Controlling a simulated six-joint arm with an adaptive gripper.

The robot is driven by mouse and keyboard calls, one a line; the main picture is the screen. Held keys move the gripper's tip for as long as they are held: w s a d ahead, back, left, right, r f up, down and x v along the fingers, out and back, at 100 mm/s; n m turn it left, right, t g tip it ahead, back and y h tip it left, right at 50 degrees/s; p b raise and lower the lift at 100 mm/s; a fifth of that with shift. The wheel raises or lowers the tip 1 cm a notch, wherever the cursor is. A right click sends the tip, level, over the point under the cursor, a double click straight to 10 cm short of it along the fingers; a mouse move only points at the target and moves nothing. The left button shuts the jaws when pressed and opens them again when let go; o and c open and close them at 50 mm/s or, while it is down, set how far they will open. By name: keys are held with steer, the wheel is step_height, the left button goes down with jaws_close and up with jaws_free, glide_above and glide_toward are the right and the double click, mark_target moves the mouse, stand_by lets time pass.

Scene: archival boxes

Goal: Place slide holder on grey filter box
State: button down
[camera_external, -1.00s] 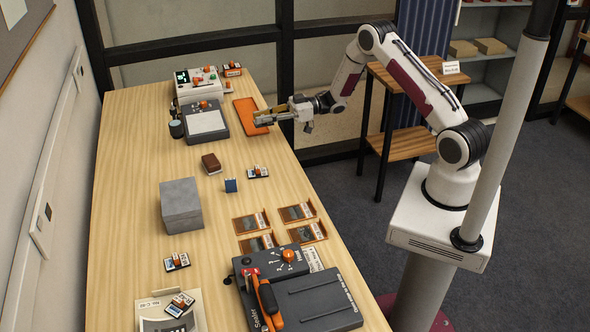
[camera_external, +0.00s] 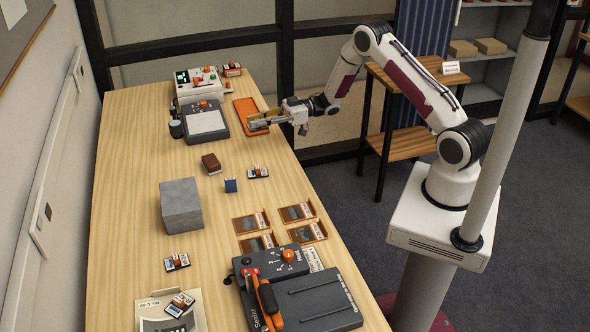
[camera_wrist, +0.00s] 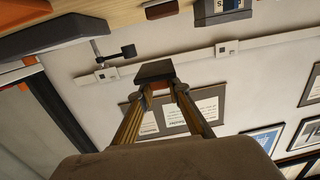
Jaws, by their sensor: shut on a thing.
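The grey filter box (camera_external: 181,214) is a plain grey block standing on the table, left of the middle. My gripper (camera_external: 252,123) is at the far right table edge, over the orange tray (camera_external: 241,106), well away from the grey box. In the wrist view my gripper (camera_wrist: 155,80) points level towards the wall, its fingers shut on a small dark block (camera_wrist: 155,70). I cannot tell whether this block is the slide holder. In the external view the held block is too small to make out.
A blue upright piece (camera_external: 231,186) and a brown box (camera_external: 211,164) stand between my gripper and the grey box. Several orange-brown slide frames (camera_external: 297,212) lie right of it. Devices (camera_external: 205,120) stand at the far end.

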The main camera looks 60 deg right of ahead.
steer(key=a+r+n+g+y, duration=0.1)
steer(key=a+r+g, duration=0.1)
steer(key=a, duration=1)
steer(key=a+r+n+g+y, duration=0.1)
steer(key=a+r+n, duration=0.15)
steer(key=a, duration=0.85)
step_height(320, 180, up, 4)
steer(key=m+t+h, duration=0.3)
steer(key=m+t, duration=0.1)
glide_above(179, 195)
steer(key=shift+f, duration=0.2)
steer(key=shift+f, duration=3.15)
steer(key=shift+f, duration=0.1)
steer(key=shift+f, duration=1.75)
steer(key=shift+f, duration=0.15)
